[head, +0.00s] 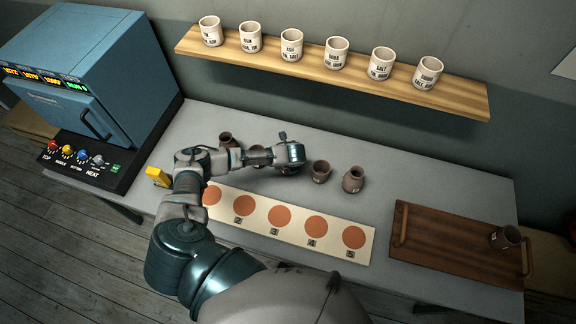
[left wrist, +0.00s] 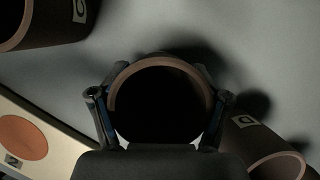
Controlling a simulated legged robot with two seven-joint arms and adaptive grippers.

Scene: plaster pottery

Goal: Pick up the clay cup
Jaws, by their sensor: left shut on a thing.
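My left gripper (head: 290,154) is over the back middle of the grey table. In the left wrist view, the fingers of my left gripper (left wrist: 158,96) are shut on either side of a brown clay cup (left wrist: 122,78), whose round rim and dark inside face the camera. In the head view this cup is mostly hidden under the gripper. I cannot tell whether it touches the table. Other brown clay vessels stand in the same row: one on the left (head: 226,140), one partly behind my arm, a cup (head: 321,171) and a narrow-necked one (head: 353,180) on the right. My right gripper is not in view.
A pale board (head: 262,242) with numbered orange discs lies in front. A wooden tray (head: 440,245) at right holds a brown cup (head: 504,238). A blue kiln (head: 95,80) stands left, a yellow block (head: 157,176) near it. White labelled cups line the shelf (head: 400,90) above.

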